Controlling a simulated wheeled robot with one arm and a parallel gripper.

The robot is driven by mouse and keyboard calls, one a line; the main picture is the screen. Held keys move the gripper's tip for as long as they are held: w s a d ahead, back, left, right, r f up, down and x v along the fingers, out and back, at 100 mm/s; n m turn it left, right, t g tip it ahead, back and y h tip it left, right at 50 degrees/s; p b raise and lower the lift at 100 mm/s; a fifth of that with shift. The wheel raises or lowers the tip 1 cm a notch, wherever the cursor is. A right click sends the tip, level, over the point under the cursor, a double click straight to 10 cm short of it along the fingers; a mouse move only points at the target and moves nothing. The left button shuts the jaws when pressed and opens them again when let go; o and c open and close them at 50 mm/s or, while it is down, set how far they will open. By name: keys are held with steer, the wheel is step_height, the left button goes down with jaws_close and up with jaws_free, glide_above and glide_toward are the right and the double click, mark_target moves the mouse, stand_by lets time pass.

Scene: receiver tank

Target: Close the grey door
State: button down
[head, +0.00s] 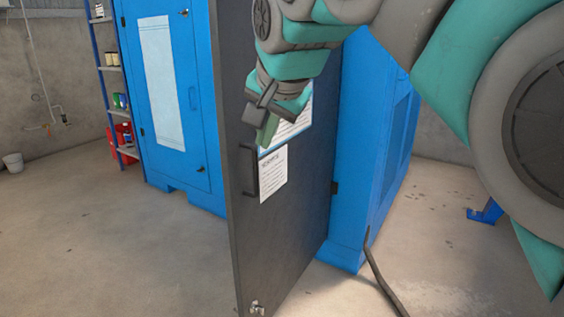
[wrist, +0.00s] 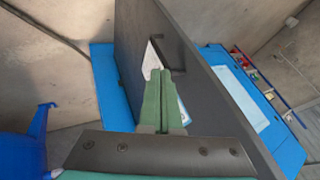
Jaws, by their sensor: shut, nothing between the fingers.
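The grey door (head: 285,220) stands open, swung out from the blue cabinet (head: 368,150) towards me. Its face with the dark handle (head: 249,170) and white paper sheets (head: 273,175) is turned to the right, and a latch shows at its lower free corner. My gripper (head: 267,132) is shut and empty on this side, close to the door just above the handle. In the wrist view, the green fingertips (wrist: 165,75) are together and point along the door (wrist: 200,95), overlapping a sheet. I cannot tell whether they touch the door.
Another blue cabinet section (head: 170,95) with a posted sheet stands at the left, beside a shelf rack (head: 108,70) holding small containers. A dark hose or bar (head: 380,275) lies on the floor at lower right. The concrete floor (head: 110,240) at left is clear.

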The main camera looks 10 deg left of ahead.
glide_toward(238, 171)
step_height(238, 171, down, 4)
steer(key=d, duration=0.3)
steer(key=shift+w+a+p, duration=0.15)
steer(key=shift+w+a, duration=0.3)
steer(key=shift+a, duration=0.25)
steer(key=shift+w+a+p, duration=0.1)
steer(key=shift+w+a, duration=0.3)
steer(key=shift+a, duration=0.35)
steer(key=shift+w+a+p, duration=0.15)
steer(key=shift+w+a, duration=0.3)
steer(key=shift+a, duration=0.25)
steer(key=shift+a, duration=0.1)
